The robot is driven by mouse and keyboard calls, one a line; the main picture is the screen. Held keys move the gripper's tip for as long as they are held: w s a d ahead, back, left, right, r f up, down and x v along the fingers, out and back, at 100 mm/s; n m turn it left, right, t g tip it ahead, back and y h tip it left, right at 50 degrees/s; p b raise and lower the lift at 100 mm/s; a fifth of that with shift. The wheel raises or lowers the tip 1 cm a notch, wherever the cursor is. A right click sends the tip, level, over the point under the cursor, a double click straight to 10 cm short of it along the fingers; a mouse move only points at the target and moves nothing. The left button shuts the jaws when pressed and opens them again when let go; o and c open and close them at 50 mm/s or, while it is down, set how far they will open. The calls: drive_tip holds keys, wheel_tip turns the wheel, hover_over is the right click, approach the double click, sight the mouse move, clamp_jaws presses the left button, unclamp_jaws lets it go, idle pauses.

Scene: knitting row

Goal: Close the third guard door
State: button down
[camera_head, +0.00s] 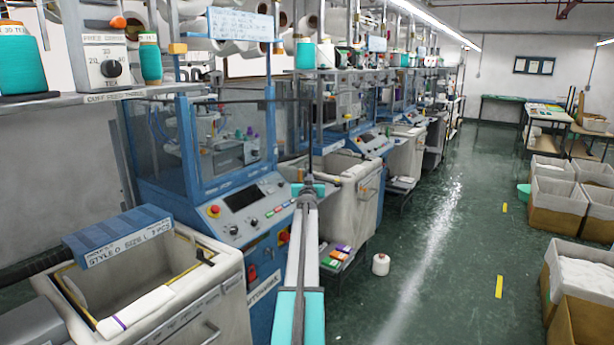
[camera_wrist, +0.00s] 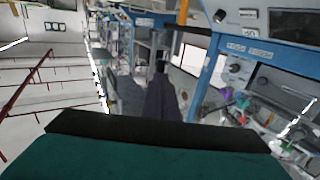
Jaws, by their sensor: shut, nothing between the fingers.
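The nearest knitting machine has a blue frame (camera_head: 186,140) and clear, tinted guard panels. One tinted panel (camera_head: 291,128) stands at the right of its front post, seemingly swung outward, with a dark edge. More blue-framed machines (camera_head: 368,142) recede behind it; their guard doors are small and partly covered, so I cannot tell which stand open. My arm reaches up the middle of the head view, in front of the nearest machine. My gripper (camera_wrist: 162,70) shows in the wrist view as dark fingers, shut and empty. I cannot tell whether it touches any door.
A grey bin (camera_head: 190,290) stands at the front left, and another bin (camera_head: 352,190) stands beyond the machine. A white cone (camera_head: 381,264) is on the floor. Cartons (camera_head: 553,205) line the right side.

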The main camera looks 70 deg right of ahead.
drive_tip(key=shift+w, duration=0.15)
idle(0.3)
drive_tip(key=shift+a, duration=0.15)
drive_tip(key=s+a+p, duration=0.4)
drive_tip(key=s+a, duration=0.4)
drive_tip(key=a, duration=0.3)
idle(0.8)
drive_tip(key=shift+a, duration=0.1)
